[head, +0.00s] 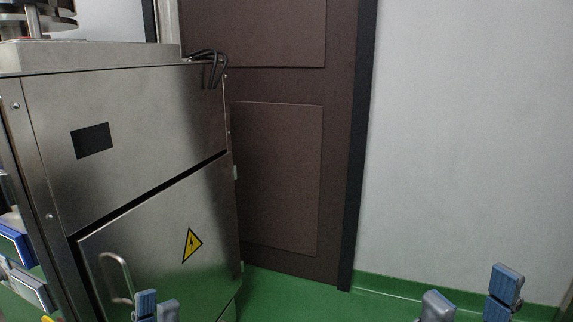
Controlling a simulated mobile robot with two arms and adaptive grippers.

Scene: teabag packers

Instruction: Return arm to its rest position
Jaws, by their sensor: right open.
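My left gripper (157,309) shows only as two blue-grey fingertips at the bottom edge, in front of the steel cabinet's lower door. Its fingertips look close together, and I cannot tell whether they are open or shut. My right gripper (471,295) is at the bottom right, with its fingertips wide apart and nothing seen between them. It is open in front of the green floor edge and white wall. The rest of both arms is below the picture.
A steel machine cabinet (150,130) with a warning sign and a handle (117,275) fills the left. Blue and white items (14,243) sit at the left edge. A brown door (275,180) and a white wall (470,140) stand behind. Green floor (300,297) shows between the grippers.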

